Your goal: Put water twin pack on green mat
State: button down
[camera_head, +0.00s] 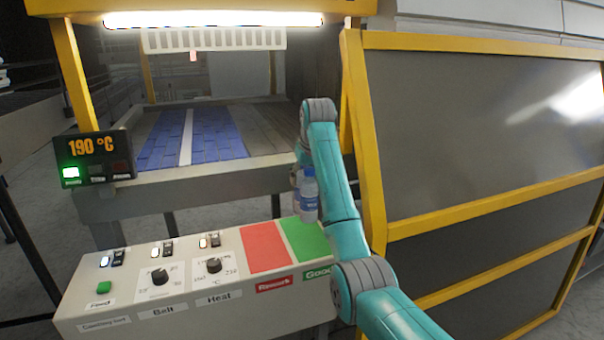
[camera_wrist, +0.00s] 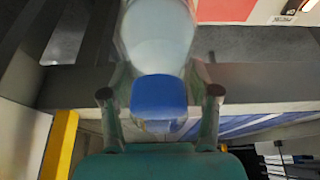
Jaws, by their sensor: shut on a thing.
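The water twin pack (camera_head: 309,191) is clear plastic with blue caps and appears upright, partly hidden behind my arm. In the wrist view the pack (camera_wrist: 158,40) fills the top middle, with a blue cap (camera_wrist: 159,95) between the fingers. My gripper (camera_wrist: 160,93) is shut on it; in the head view the gripper is mostly hidden by my arm. The green mat (camera_head: 304,241) lies on the right end of the control panel top. The pack's lower end overlaps the mat's far edge in the picture; I cannot tell whether they touch.
A red mat (camera_head: 265,247) lies left of the green one. Knobs, switches and a green button (camera_head: 104,287) fill the panel's left. Behind is a conveyor with blue belts (camera_head: 195,138). A yellow-framed guard (camera_head: 480,140) stands close right of my arm.

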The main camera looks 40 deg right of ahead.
aim_at(308, 183)
jog(key=shift+f, duration=3.95)
jog(key=shift+c, duration=1)
grip_release()
jog(key=v, duration=0.7)
jog(key=shift+s+r, duration=0.15)
jog(key=shift+r, duration=0.05)
